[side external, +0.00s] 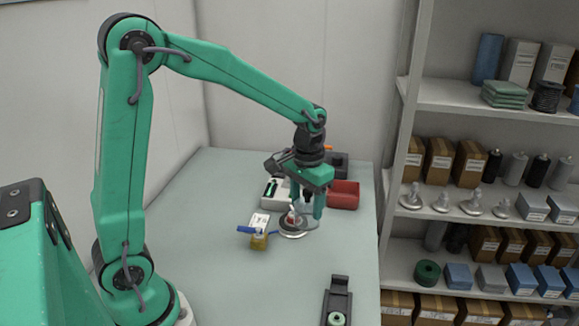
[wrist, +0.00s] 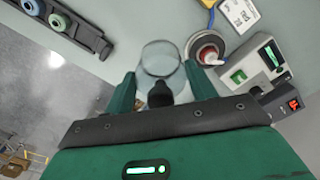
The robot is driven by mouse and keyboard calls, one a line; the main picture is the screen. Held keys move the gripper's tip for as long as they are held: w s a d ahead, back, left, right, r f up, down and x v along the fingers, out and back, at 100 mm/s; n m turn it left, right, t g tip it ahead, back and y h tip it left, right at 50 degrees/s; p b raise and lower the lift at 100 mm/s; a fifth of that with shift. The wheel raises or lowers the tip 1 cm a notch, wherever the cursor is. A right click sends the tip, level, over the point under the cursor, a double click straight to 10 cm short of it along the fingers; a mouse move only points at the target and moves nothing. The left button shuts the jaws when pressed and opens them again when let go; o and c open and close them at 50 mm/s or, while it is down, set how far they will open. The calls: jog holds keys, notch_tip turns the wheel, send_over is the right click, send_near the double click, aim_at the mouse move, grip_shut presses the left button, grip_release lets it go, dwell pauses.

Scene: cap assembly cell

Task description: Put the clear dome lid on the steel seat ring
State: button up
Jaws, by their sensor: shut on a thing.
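The clear dome lid (wrist: 160,62) is see-through with a round rim, and it sits between the green fingers of my gripper (wrist: 161,88) in the wrist view. My gripper (side external: 306,205) is shut on the lid, with a dark knob-like piece between the fingers. The steel seat ring (wrist: 190,50) lies on the table just right of the lid in the wrist view, around a red-and-white part (wrist: 207,52). In the side view the ring (side external: 293,234) is below my gripper, and the lid is hard to make out. The lid's exact height above the table is unclear.
A brass-coloured valve with a blue handle (side external: 258,241) and a white card (side external: 260,220) are left of the ring. A pale box (side external: 274,190) and a red bin (side external: 343,194) stand behind. A dark rack (side external: 337,302) lies at the front right. The left front table is clear.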

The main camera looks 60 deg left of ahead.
jog(key=w+a, duration=0.1)
jog(key=a, duration=0.2)
jog(key=w+a+n, duration=0.1)
jog(key=a, duration=0.2)
jog(key=w+a+f+n, duration=0.1)
jog(key=a, duration=0.3)
jog(key=shift+w+a, duration=0.1)
jog(key=shift+w, duration=0.1)
jog(key=shift+f, duration=0.8)
jog(key=shift+f, duration=0.15)
jog(key=shift+f, duration=0.75)
jog(key=shift+f, duration=0.6)
dwell(0.4)
jog(key=shift+f, duration=0.65)
jog(key=shift+f, duration=0.7)
dwell(1.2)
